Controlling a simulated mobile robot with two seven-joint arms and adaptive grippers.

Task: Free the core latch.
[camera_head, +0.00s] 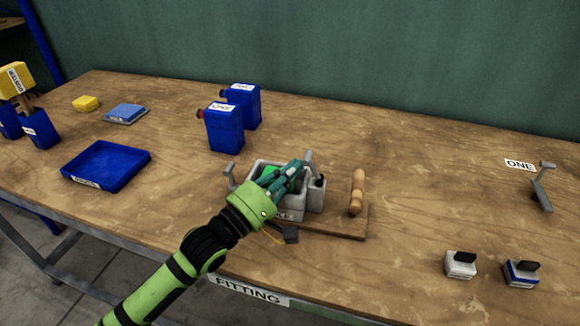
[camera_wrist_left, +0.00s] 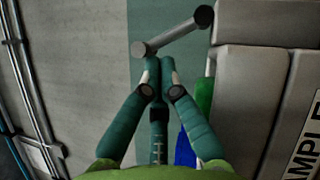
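A grey press (camera_head: 262,172) stands on a wooden base (camera_head: 340,222) mid-table. A grey lever (camera_head: 308,158) rises at its right side and another (camera_head: 231,176) at its left. I cannot tell which is the core latch. My left gripper (camera_head: 298,168) reaches over the press, fingertips beside the right lever. In the left wrist view, its fingers (camera_wrist_left: 160,68) are brought together, with no object clearly between them. A grey bar with round ends (camera_wrist_left: 172,32) lies just beyond the tips; contact is unclear. My right gripper is not in view.
A wooden handle (camera_head: 357,192) stands on the base's right side. Two blue containers (camera_head: 224,128) (camera_head: 244,104) stand behind the press. A blue tray (camera_head: 107,163) lies left. Two small blocks (camera_head: 460,264) (camera_head: 521,273) and a grey lever piece (camera_head: 542,186) are right.

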